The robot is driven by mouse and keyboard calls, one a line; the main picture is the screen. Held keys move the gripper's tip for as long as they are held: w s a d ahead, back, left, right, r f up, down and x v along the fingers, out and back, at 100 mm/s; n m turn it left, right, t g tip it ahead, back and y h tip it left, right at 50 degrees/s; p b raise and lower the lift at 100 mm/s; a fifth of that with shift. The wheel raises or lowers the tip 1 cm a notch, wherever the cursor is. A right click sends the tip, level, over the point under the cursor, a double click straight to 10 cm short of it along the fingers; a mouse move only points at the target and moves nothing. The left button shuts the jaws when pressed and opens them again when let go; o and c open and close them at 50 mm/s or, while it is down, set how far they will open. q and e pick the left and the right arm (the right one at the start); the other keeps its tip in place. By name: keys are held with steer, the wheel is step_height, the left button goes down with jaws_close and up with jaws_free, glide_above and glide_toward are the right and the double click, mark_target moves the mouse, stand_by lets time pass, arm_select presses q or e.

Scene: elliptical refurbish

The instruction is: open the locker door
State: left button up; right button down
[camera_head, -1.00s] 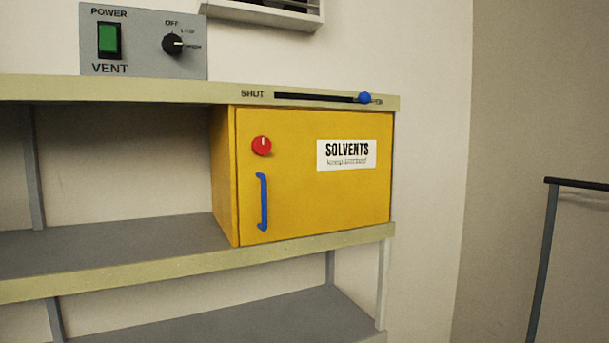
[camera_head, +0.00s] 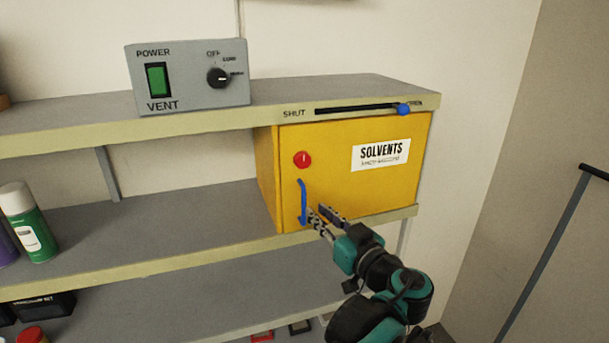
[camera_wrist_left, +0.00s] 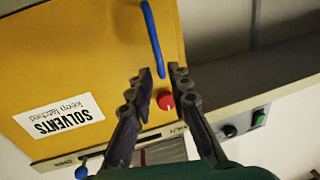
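The yellow locker (camera_head: 345,195), labelled SOLVENTS, stands on the middle shelf with its door closed flush. Its vertical blue handle (camera_head: 303,200) is near the door's left edge, below a red knob (camera_head: 302,159) with a white mark. The blue slider (camera_head: 403,109) above the door is at the right end of its SHUT-to-OPEN slot. My left gripper (camera_head: 318,211) is open beside the handle's lower part. In the left wrist view the blue handle (camera_wrist_left: 153,38) points toward the gap between the open fingers (camera_wrist_left: 161,74); contact cannot be told. My right gripper is out of view.
A vent panel (camera_head: 190,77) with a green switch and black knob stands on the top shelf. A green spray can (camera_head: 29,222) is at the left. A dark rail (camera_head: 558,235) stands at the right.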

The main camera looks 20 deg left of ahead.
mark_target(305, 198)
arm_select(q)
steer(key=x, duration=0.5)
steer(key=p+x, duration=0.1)
steer(key=x, duration=0.1)
steer(key=shift+w+a+r, duration=0.25)
steer(key=shift+w, duration=0.1)
jaws_close()
